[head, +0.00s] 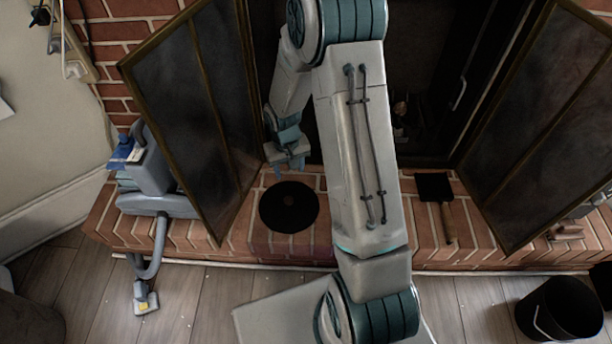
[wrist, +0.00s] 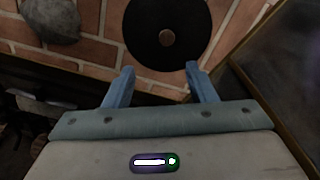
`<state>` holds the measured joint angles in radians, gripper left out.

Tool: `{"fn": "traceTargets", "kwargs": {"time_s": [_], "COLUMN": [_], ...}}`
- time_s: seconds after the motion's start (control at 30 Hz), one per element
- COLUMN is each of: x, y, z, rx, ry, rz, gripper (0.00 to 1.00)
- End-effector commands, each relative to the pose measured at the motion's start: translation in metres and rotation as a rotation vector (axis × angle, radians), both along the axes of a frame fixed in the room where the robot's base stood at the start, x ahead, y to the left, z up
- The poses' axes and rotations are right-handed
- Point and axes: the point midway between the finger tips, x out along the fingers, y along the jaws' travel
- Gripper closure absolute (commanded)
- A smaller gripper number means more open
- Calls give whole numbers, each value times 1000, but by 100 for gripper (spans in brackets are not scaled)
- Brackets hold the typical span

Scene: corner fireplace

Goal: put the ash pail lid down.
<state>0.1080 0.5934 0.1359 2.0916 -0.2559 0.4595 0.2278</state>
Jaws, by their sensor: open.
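The ash pail lid (head: 289,207) is a flat black disc with a small brownish knob at its centre. My gripper (head: 297,163) is just behind the lid in the head view. Its two blue fingers (wrist: 160,70) are spread apart with nothing between them, pointing towards the lid's near edge. The black pail (head: 535,318) stands open on the floor at the lower right.
Dark mesh fireplace doors (head: 190,95) and (head: 545,120) stand open on both sides. A black shovel (head: 436,188) lies on the hearth (head: 340,255) right of my arm. A grey vacuum-like device (head: 150,200) sits at the left. A grey lump (wrist: 52,18) shows in the wrist view.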

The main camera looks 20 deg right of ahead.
Motion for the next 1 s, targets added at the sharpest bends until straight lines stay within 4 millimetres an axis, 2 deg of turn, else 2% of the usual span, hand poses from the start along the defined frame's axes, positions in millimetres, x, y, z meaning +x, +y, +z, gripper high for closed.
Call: {"fn": "traceTargets", "kwargs": {"time_s": [0.03, 0.2, 0.5, 0.73, 0.9, 1.0], "x": [-5, -33, -98, -155, -186, -196], "y": [-1, -3, -1, 5, 9, 9], "z": [21, 78, 158, 198, 211, 214], "rx": [-10, -31, -30, 1, 28, 36], "ry": [-13, -27, -52, -74, -83, -84], "rz": [1, 2, -2, 1, 6, 10], "gripper": [49, 49, 49, 49, 49, 49]}}
